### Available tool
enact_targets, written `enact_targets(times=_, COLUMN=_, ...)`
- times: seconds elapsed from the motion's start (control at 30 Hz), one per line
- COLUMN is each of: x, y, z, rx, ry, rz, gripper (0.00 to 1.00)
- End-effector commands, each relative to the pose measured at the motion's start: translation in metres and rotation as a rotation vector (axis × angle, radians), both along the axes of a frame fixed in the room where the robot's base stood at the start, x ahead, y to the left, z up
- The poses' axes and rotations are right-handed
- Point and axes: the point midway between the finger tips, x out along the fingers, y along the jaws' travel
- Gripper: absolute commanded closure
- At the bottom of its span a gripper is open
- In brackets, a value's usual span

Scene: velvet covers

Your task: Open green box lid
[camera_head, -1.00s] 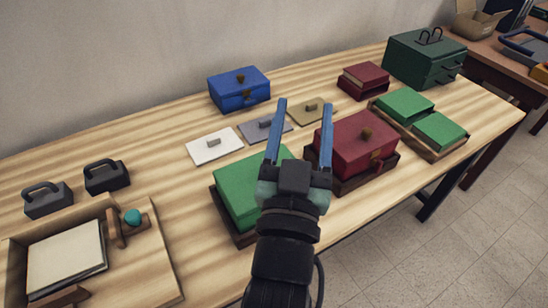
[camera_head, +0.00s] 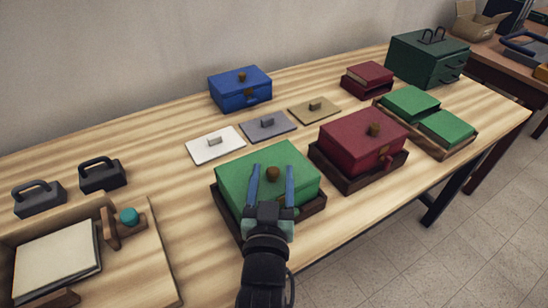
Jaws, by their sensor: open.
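The green box (camera_head: 238,177) sits in a dark brown tray (camera_head: 312,211) near the front middle of the table. Its lid is shut, with a round brown knob (camera_head: 272,173) on top. My gripper (camera_head: 271,172) is open, with its two blue fingers reaching over the front part of the lid. In the picture the knob lies between the fingertips; I cannot tell how high the fingers are above it. My gripper hides the front of the box.
A red box (camera_head: 350,140) in a dark tray stands close on the right. Flat lidded plates, such as the white one (camera_head: 205,150), lie behind, with a blue box (camera_head: 245,98) beyond. A wooden tray (camera_head: 155,262) is at left. Green blocks (camera_head: 447,130) lie at right.

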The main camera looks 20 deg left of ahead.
Motion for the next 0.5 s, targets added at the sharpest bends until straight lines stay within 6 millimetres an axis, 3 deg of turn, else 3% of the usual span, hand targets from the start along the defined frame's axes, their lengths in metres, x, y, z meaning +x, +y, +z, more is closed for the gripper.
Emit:
enact_targets(times=0.2, x=0.031, y=0.01, z=0.0, rx=0.001, ry=-0.001, rz=0.0, gripper=0.38)
enact_targets(times=0.5, x=0.045, y=0.015, z=0.0, rx=0.0, ry=0.0, rz=0.0, gripper=0.38)
